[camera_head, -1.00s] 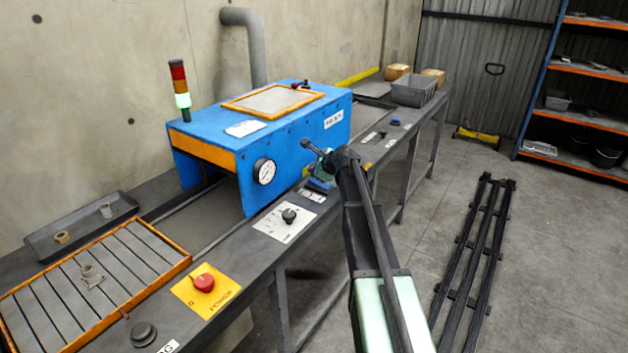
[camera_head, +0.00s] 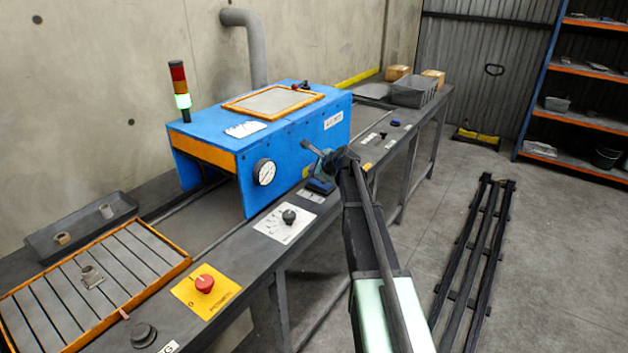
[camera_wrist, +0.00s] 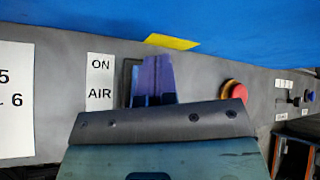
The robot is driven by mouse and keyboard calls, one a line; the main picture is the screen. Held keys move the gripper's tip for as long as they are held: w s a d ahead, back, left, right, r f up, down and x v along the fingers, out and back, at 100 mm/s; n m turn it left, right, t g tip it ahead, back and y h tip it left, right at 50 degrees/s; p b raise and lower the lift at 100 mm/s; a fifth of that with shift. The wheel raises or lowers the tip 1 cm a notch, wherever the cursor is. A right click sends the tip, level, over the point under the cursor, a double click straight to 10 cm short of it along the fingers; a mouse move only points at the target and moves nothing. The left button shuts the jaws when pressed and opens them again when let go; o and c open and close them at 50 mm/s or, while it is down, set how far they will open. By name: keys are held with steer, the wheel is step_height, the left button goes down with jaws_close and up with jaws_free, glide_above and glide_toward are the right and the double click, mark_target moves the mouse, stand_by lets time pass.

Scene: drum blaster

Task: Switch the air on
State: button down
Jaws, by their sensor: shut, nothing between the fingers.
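The white label reading ON and AIR (camera_wrist: 100,82) is clear in the wrist view, on the dark front rail. Right beside it is the dark frame of the air switch (camera_wrist: 128,78); my gripper (camera_wrist: 155,78) hides most of it. The fingers are closed together and hold nothing. In the head view my gripper (camera_head: 321,180) is over the rail by the blue machine's front corner, near a small white label (camera_head: 311,195). I cannot tell whether the fingers touch the switch, or which way it is set.
A red button (camera_wrist: 233,91) is to the right of my gripper in the wrist view. The blue blaster cabinet (camera_head: 225,165) stands close behind, with a pressure gauge (camera_head: 264,172). A dial plate (camera_head: 284,222) and a red stop button (camera_head: 204,283) are nearer on the rail.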

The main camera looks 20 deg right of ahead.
steer(key=shift+f, duration=0.1)
stand_by(0.5)
steer(key=shift+f+b, duration=0.35)
steer(key=shift+b, duration=0.05)
steer(key=shift+w+f+b, duration=0.1)
steer(key=shift+f+b, duration=0.4)
stand_by(0.4)
steer(key=shift+r, duration=0.2)
steer(key=shift+r+p, duration=0.8)
steer(key=shift+p, duration=0.15)
steer(key=r+p, duration=0.3)
steer(key=s+r+p, duration=0.1)
steer(key=r+p, duration=0.1)
steer(key=shift+d, duration=0.2)
steer(key=shift+f, duration=0.1)
